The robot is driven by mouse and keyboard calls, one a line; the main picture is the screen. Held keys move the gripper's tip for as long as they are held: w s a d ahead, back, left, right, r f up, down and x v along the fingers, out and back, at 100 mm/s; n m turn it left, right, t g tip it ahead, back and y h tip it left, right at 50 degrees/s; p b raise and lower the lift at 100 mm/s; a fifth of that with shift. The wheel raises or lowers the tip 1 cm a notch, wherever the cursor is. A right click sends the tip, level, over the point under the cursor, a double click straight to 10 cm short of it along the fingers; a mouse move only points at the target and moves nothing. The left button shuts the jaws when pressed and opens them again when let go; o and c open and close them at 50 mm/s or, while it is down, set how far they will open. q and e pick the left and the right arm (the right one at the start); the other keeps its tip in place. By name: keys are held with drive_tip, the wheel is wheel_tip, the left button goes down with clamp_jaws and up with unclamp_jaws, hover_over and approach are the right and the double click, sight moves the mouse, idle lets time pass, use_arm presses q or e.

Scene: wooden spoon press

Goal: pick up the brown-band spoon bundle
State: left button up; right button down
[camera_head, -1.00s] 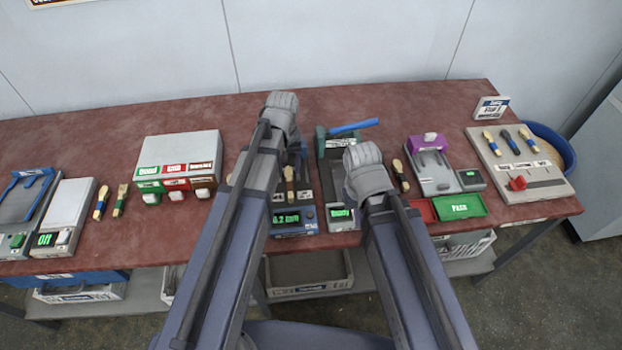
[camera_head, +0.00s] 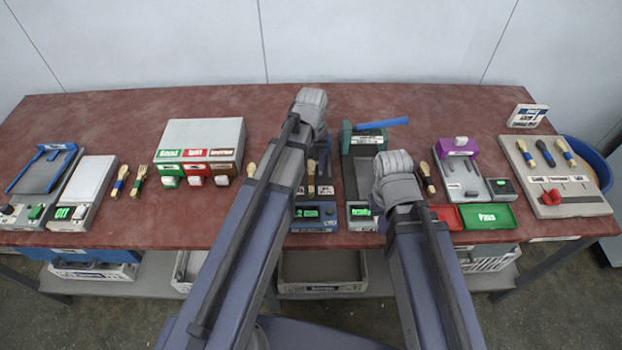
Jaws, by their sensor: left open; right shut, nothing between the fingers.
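Several small spoon bundles with coloured bands lie on the bench. One with a dark brown-looking band (camera_head: 427,178) lies just right of my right wrist. Another brownish one (camera_head: 138,181) lies at the left beside a blue-banded bundle (camera_head: 122,181). A further one (camera_head: 311,178) stands at the blue device, partly behind my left arm. I cannot tell for sure which has the brown band. My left gripper (camera_head: 311,106) is open above the back of the bench, and my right gripper (camera_head: 393,165) is shut and empty; both sets of fingers are mostly hidden behind the wrists.
A green press with a blue handle (camera_head: 382,123) stands between my wrists. A grey box with coloured labels (camera_head: 200,138) is left of them. A purple-topped device (camera_head: 462,170), a green tray (camera_head: 487,216) and a grey spoon board (camera_head: 553,200) are right.

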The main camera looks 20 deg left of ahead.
sight(311, 174)
use_arm(q)
drive_tip(key=f+b, duration=0.2)
drive_tip(key=f, duration=0.1)
drive_tip(key=f+b, duration=0.1)
drive_tip(key=b, duration=0.1)
drive_tip(key=shift+s+a+f, duration=0.1)
drive_tip(key=shift+s+f, duration=0.15)
drive_tip(key=shift+f, duration=0.05)
use_arm(e)
wheel_tip(311, 174, down, 5)
drive_tip(key=shift+r, duration=0.2)
use_arm(q)
drive_tip(key=shift+r, duration=0.1)
use_arm(e)
drive_tip(key=shift+r, duration=0.1)
use_arm(q)
drive_tip(key=shift+c, duration=0.2)
clamp_jaws()
